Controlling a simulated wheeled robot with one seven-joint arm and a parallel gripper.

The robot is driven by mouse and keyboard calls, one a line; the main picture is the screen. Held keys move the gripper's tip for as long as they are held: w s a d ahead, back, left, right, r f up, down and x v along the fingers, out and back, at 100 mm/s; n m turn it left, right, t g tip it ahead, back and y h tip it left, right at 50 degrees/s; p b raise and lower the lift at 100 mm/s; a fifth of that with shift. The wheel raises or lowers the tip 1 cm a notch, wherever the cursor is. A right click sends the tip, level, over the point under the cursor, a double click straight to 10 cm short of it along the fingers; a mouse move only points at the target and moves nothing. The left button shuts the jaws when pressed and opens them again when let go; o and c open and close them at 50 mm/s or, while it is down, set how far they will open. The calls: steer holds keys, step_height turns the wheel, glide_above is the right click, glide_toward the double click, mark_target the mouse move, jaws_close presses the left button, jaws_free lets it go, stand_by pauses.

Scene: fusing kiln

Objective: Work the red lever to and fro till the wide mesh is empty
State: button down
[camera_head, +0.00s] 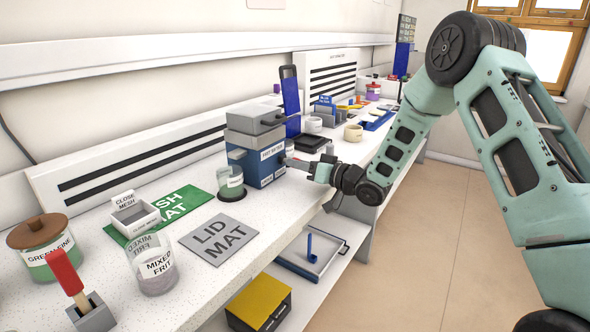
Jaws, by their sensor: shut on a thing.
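A blue and grey machine (268,160) with a white label stands on the bench, a grey top (256,118) on it. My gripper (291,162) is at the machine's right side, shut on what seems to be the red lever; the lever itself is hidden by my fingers. The wide mesh cannot be made out, and its contents are not visible. A glass jar (231,183) with a white label and greenish contents stands on a dark round base at the machine's front left.
A close mesh box (133,216) stands on the green mesh mat (178,208). A grey lid mat (218,240) lies bare. A mixed frit jar (157,272), a lidded green jar (45,255) and a red-handled tool (66,271) stand at left. A lower shelf holds a yellow box (258,302).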

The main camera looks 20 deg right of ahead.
steer(key=shift+w+d, duration=0.1)
steer(key=shift+d, duration=0.15)
steer(key=c, duration=1.2)
jaws_free()
steer(key=shift+o, duration=0.2)
steer(key=b+v, duration=0.1)
steer(key=v, duration=1.6)
steer(key=shift+b, duration=0.4)
steer(key=shift+d, duration=0.1)
